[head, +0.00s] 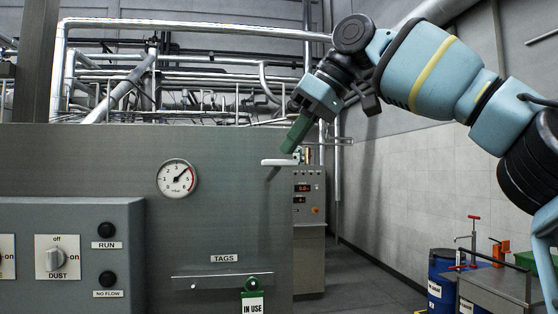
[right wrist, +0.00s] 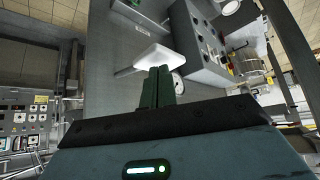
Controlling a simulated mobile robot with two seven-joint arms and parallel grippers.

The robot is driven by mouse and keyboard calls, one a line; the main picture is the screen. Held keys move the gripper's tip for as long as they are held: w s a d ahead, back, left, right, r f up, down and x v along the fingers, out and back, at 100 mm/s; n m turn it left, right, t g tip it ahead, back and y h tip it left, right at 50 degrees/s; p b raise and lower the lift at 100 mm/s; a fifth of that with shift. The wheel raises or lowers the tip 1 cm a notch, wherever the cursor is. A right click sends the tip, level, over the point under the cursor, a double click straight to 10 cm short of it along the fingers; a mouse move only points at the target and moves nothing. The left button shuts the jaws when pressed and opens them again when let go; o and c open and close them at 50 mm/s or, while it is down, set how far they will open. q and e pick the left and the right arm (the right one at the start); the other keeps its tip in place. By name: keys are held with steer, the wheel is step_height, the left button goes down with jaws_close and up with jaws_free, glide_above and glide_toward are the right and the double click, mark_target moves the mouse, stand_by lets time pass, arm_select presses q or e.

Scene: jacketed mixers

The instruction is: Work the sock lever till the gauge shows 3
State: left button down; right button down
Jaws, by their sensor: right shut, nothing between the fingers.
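The white lever handle (head: 279,162) sticks out level near the right edge of the grey panel. In the right wrist view the white handle (right wrist: 159,54) lies just beyond my fingertips. My right gripper (head: 290,149) has green fingers that are shut and empty, tips just above the handle's right part. Whether they touch it I cannot tell. The fingers also show in the right wrist view (right wrist: 159,70). The round mbar gauge (head: 177,178) is on the panel to the left, its needle pointing up and right, past 3 and near 4. My left gripper is not in view.
A control box (head: 70,255) with a DUST switch (head: 56,257) and black buttons stands at the lower left. A green IN USE tag (head: 253,295) hangs below the TAGS label. A cabinet with red displays (head: 308,215) stands behind the panel. Blue drums (head: 444,275) stand at right.

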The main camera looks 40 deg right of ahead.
mark_target(274, 172)
steer(key=shift+w+a+f, duration=0.1)
steer(key=shift+w+f, duration=0.1)
steer(key=shift+f, duration=0.1)
steer(key=shift+f, duration=2.25)
